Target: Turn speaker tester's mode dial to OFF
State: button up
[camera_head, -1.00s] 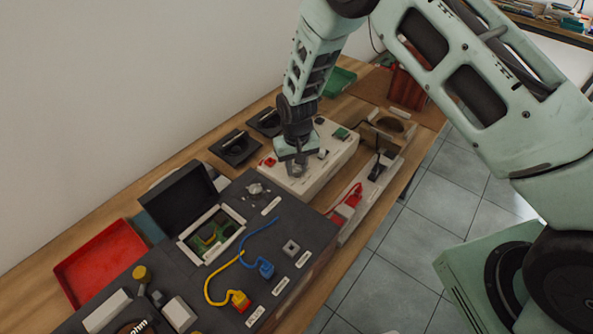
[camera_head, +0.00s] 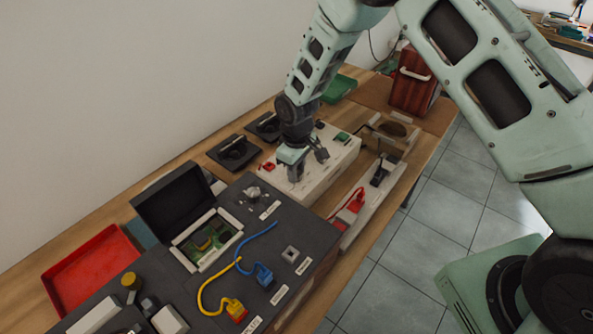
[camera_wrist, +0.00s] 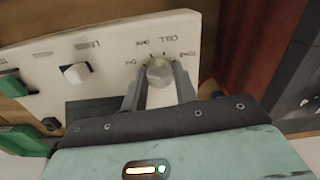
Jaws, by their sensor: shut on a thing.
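A white box (camera_head: 333,163) with a control panel on top stands on the bench, and its panel fills the left and middle of the wrist view (camera_wrist: 112,52). A round grey metal dial (camera_wrist: 159,72) sits at the panel's right end, with small printed labels around it that are too blurred to read surely. My gripper (camera_wrist: 160,88) is shut on the dial, one finger on each side. In the head view my gripper (camera_head: 296,174) points down onto the box and hides the dial. The dial's pointer direction cannot be told.
The panel also has a white knob (camera_wrist: 76,73) and a green switch (camera_wrist: 22,143). A dark console (camera_head: 235,290) with blue and yellow cables is at the near left. A long pale unit with a red plug (camera_head: 354,200) lies right of the box. A red crate (camera_head: 412,88) stands behind.

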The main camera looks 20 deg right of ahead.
dwell(0.4)
jog(key=o, duration=1)
notch_tip(320, 180, up, 18)
jog(key=b, duration=0.3)
jog(key=shift+f, duration=0.25)
jog(key=s+a+r, duration=0.2)
jog(key=s, duration=0.6)
jog(key=s+a+r, duration=0.2)
jog(key=s+r, duration=0.1)
jog(key=s, duration=0.5)
jog(key=shift+y, duration=0.3)
jog(key=s+d, duration=0.1)
jog(key=s, duration=0.4)
jog(key=s+d, duration=0.1)
jog(key=s, duration=0.4)
jog(key=s+d, duration=0.1)
jog(key=s, duration=0.5)
jog(key=shift+d+f, duration=0.15)
jog(key=shift+f, duration=0.2)
